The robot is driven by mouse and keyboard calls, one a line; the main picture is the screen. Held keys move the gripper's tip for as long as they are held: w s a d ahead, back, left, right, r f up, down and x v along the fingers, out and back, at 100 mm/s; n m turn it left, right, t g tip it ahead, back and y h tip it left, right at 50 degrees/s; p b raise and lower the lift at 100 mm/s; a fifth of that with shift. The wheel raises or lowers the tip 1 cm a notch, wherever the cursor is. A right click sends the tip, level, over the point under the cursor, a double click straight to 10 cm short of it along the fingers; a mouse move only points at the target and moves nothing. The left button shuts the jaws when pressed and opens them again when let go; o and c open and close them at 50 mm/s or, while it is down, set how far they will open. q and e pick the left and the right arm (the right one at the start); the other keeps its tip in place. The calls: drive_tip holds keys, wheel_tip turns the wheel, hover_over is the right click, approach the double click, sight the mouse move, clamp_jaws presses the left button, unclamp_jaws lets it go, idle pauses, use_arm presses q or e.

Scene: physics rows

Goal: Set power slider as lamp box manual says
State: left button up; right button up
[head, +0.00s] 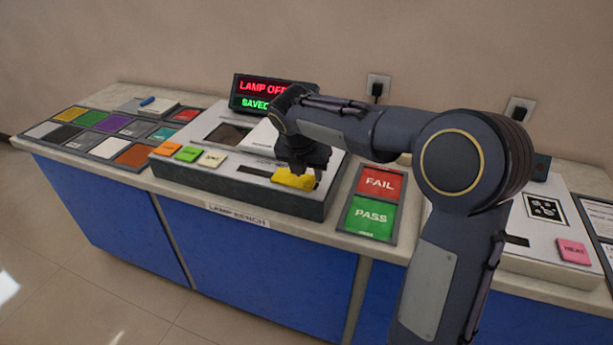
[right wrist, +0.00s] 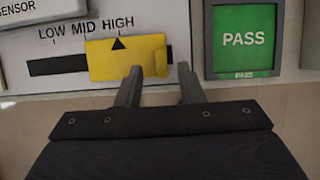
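The lamp box (head: 232,182) stands on the bench with its yellow power slider (head: 294,179) at the front right. In the right wrist view the yellow slider (right wrist: 112,62) sits at the right part of a dark slot under LOW, MID and HIGH. Its black triangle points at HIGH. My right gripper (right wrist: 160,74) is open at the slider's right end, with one finger at its lower edge and one just right of it; contact is unclear. The right gripper (head: 303,168) partly hides the slider in the head view. My left gripper is not in view.
A display (head: 262,95) reads LAMP OFF and SAVED, partly hidden by my arm. Orange, green and cream buttons (head: 188,154) are on the box's left. The FAIL and PASS panel (head: 370,216) is close on the right. A coloured swatch tray (head: 118,146) lies left.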

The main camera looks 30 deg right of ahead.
drive_tip(key=shift+x, duration=1.25)
drive_tip(key=shift+s, duration=0.1)
clamp_jaws()
